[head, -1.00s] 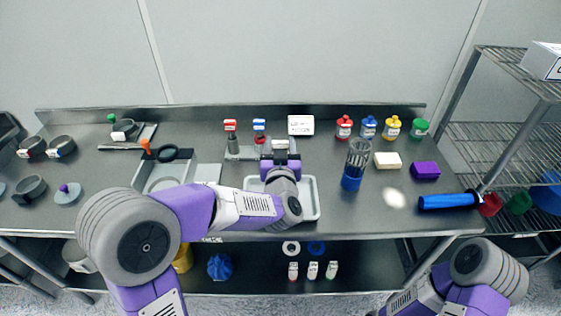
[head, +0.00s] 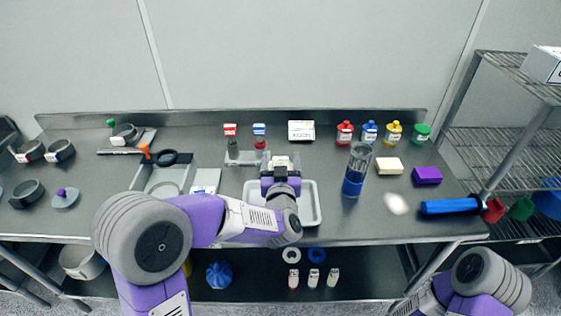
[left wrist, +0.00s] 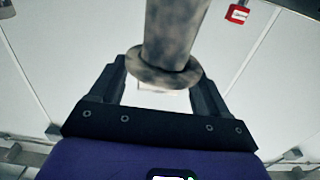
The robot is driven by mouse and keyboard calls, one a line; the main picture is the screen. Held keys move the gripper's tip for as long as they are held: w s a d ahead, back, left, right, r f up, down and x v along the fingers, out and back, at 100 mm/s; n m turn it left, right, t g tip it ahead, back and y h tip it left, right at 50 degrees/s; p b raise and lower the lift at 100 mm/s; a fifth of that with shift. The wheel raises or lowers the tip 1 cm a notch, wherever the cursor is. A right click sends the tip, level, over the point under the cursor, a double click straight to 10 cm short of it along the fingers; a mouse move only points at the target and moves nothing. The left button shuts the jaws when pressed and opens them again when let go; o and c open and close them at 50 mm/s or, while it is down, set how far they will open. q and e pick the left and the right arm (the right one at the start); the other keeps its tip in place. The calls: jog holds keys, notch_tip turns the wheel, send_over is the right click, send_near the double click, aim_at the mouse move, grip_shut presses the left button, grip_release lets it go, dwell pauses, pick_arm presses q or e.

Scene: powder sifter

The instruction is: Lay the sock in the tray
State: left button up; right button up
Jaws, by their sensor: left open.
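My left gripper (head: 281,168) is open, at the far edge of the pale tray (head: 316,204); my arm covers much of that tray. A pale piece (head: 281,162) shows between its fingers. In the left wrist view a mottled grey tube with a flared rim (left wrist: 165,65), possibly the sock, stands between the open fingers (left wrist: 163,85). The rim lies close to both fingers; I cannot tell if it touches them. Its far end is out of frame. My right arm shows at the lower right, but its gripper is out of view.
A grey compartment tray (head: 143,178) lies left of the arm. Red-topped (head: 230,130) and blue-topped (head: 259,130) items stand on a holder behind. A clear cylinder with a blue base (head: 353,185) stands right of the pale tray. Several coloured bottles line the back right.

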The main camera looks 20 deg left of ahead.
pick_arm(q)
jog(key=shift+r, duration=0.2)
jog(key=v, duration=1.2)
jog(key=shift+b, duration=0.3)
